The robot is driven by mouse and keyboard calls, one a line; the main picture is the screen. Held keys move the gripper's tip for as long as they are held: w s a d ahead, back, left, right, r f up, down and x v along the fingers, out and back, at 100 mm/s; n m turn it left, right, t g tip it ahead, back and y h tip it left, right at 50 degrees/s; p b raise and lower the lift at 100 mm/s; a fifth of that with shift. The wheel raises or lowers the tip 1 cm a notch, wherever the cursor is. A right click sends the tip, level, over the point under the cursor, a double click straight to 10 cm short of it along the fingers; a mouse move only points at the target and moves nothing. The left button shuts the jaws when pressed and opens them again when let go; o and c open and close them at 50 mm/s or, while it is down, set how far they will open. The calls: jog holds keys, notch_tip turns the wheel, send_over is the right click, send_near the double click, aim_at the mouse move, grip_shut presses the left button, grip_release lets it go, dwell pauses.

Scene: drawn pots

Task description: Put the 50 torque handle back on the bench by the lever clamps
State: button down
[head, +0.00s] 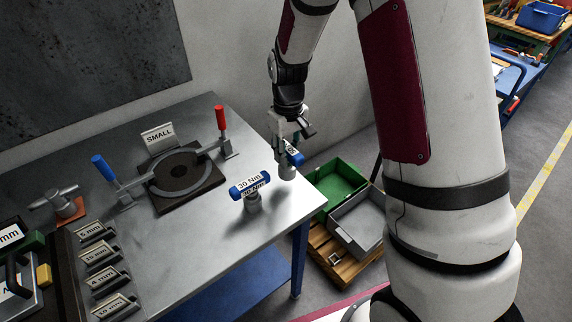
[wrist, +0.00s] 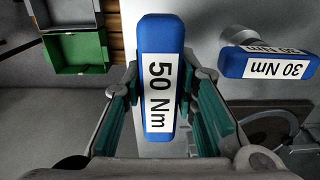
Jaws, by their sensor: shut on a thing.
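My gripper (wrist: 162,110) is shut on the blue 50 Nm torque handle (wrist: 158,45), with a green-padded finger on each side of it in the wrist view. In the head view my gripper (head: 291,140) is over the right edge of the metal bench (head: 215,115). The held handle (head: 296,157) is partly hidden by the gripper there, and I cannot tell whether its lower end touches the bench. The lever clamps, one with a blue grip (head: 103,167) and one with a red grip (head: 220,118), flank a round dark fixture marked SMALL.
A blue 30 Nm handle (head: 250,186) stands on the bench just left of my gripper; it also shows in the wrist view (wrist: 265,62). Labelled blocks (head: 103,254) line the front left. Green (head: 338,187) and grey (head: 357,222) crates sit beyond the bench's right edge.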

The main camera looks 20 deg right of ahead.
jog(key=shift+f, duration=2.1)
jog(key=shift+f, duration=0.15)
jog(key=c, duration=1.3)
grip_release()
